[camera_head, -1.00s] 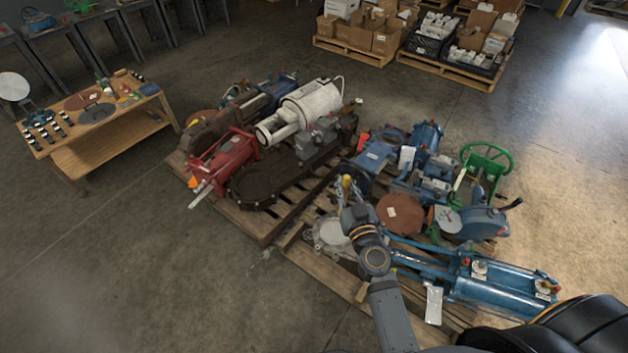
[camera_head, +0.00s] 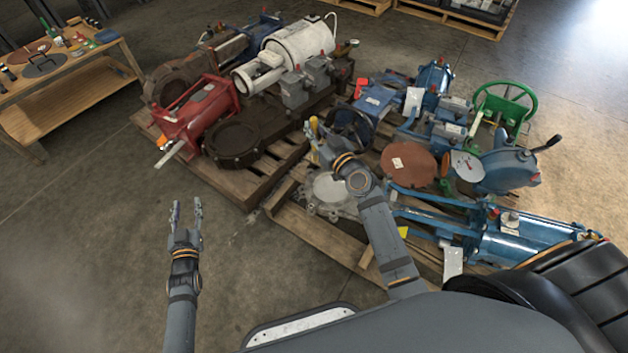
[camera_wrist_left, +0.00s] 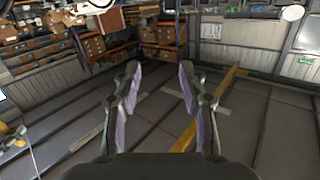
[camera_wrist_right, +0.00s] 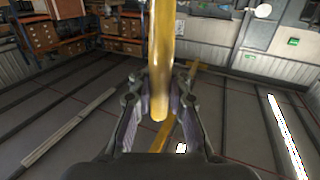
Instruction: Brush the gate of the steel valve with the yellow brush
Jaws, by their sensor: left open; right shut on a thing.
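The yellow brush (camera_head: 313,124) is held in my right gripper (camera_head: 320,147). In the right wrist view its yellow handle (camera_wrist_right: 161,60) stands between the shut fingers (camera_wrist_right: 160,92); its bristles cannot be made out. A pale grey, round, flanged body, apparently the steel valve (camera_head: 328,188), lies on the near left of the right pallet. My right gripper shows above and beyond it, apart from it as far as I can tell, and my forearm hides its right side. My left gripper (camera_head: 187,213) is open and empty over bare floor; its spread fingers (camera_wrist_left: 159,88) show in the left wrist view.
The right pallet (camera_head: 290,215) is crowded with blue machines, a rusty disc (camera_head: 408,163) and a green handwheel (camera_head: 505,100). The left pallet (camera_head: 238,190) carries a red machine (camera_head: 198,110) and a white motor (camera_head: 300,42). A wooden bench (camera_head: 75,90) stands at left. The floor at left is clear.

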